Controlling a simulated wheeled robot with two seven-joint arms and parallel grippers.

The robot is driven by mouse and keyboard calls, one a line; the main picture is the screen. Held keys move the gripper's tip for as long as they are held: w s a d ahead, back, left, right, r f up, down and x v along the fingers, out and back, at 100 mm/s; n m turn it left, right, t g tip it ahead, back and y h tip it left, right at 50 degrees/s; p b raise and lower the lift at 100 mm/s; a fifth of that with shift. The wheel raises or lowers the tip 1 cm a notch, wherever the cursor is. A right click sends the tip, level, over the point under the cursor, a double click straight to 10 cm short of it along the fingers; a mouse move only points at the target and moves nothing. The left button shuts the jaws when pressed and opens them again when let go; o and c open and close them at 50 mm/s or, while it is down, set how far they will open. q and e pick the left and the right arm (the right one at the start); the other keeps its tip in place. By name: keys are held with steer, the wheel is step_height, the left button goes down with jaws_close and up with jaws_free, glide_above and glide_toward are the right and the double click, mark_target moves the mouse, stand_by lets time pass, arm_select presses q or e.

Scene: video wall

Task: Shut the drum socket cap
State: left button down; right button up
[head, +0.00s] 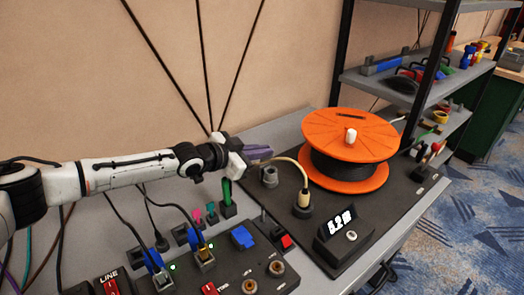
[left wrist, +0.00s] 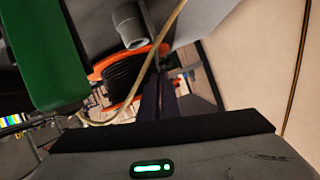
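The cable drum (head: 345,185) has orange flanges and a dark wound core. Its cream cable (head: 290,160) arches down to a plug (head: 303,198) standing in a dark round base on the black panel. A short grey cylinder, perhaps the drum socket or its cap (head: 270,176), stands left of the drum; it also shows in the left wrist view (left wrist: 130,25). I cannot tell which part is the cap or whether it is open. My left gripper (head: 260,152) is above and slightly left of this cylinder, its purple fingers together with nothing visible between them. My right gripper is out of view.
A green upright block (head: 227,192) stands just below my left gripper. A panel with a numeric display (head: 340,222) is in front of the drum. Plugs and switches fill the lower-left console (head: 225,275). A metal shelf (head: 420,75) stands behind at right.

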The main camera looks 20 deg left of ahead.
arm_select(q)
steer(key=shift+s+d+f+m+t+y+p, duration=0.35)
steer(key=shift+d+f+m+p, duration=0.2)
steer(key=shift+m, duration=0.25)
steer(key=shift+s+d+f+m+t+y+p, duration=0.3)
steer(key=shift+s+d+m+t+p, duration=0.25)
steer(key=shift+m, duration=0.25)
steer(key=shift+s+d+f+m+t+y+p, duration=0.25)
steer(key=shift+s+d+f+m+t+p, duration=0.15)
steer(key=shift+m+p, duration=0.35)
steer(key=c, duration=2)
jaws_free()
steer(key=shift+w, duration=0.1)
steer(key=v, duration=1)
steer(key=shift+r, duration=0.15)
